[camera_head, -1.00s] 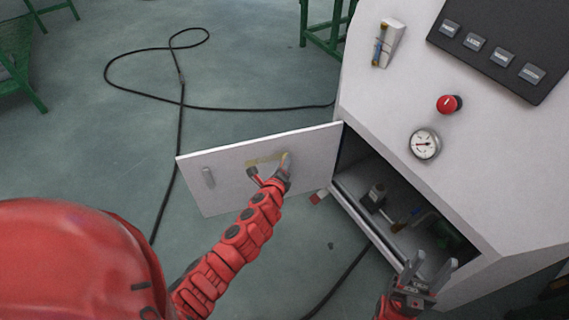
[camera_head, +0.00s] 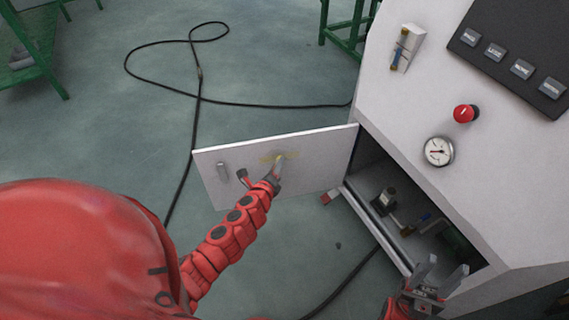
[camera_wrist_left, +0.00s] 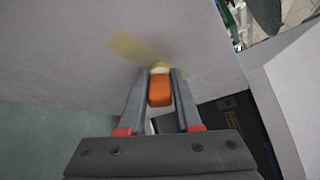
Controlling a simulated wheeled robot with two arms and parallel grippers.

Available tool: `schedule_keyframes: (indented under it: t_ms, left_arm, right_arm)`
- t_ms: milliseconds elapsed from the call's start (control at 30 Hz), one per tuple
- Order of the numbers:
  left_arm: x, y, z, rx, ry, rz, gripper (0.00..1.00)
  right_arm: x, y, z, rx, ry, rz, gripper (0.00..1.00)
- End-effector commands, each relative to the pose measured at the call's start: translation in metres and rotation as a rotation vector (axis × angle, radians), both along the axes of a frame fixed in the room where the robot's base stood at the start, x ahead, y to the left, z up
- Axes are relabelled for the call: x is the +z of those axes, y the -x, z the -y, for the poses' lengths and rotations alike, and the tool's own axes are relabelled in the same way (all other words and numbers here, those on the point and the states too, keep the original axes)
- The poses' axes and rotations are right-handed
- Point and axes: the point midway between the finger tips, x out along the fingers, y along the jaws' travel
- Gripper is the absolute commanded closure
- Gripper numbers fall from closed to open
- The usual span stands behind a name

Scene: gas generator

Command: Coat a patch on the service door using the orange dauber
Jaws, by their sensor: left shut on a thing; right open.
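The service door (camera_head: 310,183) of the white generator stands swung open, its inner or outer face turned toward me. A yellowish patch (camera_wrist_left: 128,45) is on its upper part; it also shows in the head view (camera_head: 268,159). My left gripper (camera_head: 275,176) is at the door, shut on the orange dauber (camera_wrist_left: 160,91). The dauber's pale yellow tip (camera_wrist_left: 160,66) is at the door by the right end of the patch; whether it touches is hard to tell. My right gripper (camera_head: 437,277) is open and empty by the front edge of the compartment.
The open compartment (camera_head: 400,215) holds a small dark device (camera_head: 385,200) and other parts. A gauge (camera_head: 438,151), a red knob (camera_head: 466,113) and several buttons are on the generator. A black cable (camera_head: 270,104) lies on the floor. Green stands are at the back.

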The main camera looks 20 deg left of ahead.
Motion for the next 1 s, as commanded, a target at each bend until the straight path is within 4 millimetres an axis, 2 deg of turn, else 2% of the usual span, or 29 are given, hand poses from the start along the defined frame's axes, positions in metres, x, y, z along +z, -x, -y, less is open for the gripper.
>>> schedule_keyframes:
  t_ms: [267,500,767,1000]
  left_arm:
    - [0.0,0.007,-0.01,0.001,0.0,0.0,1.0]
    - [0.0,0.021,-0.028,0.001,-0.001,-0.002,1.0]
    - [-0.001,0.027,-0.037,0.001,0.0,-0.002,1.0]
    - [0.0,0.038,-0.054,0.001,-0.001,0.0,1.0]
  right_arm:
    - [0.002,0.0,0.0,0.0,0.0,0.0,0.5]
    - [0.005,0.0,0.0,0.0,0.0,0.0,0.5]
    - [0.006,0.0,0.0,0.0,0.0,0.0,0.5]
    - [0.007,0.0,0.0,0.0,0.0,0.0,0.5]
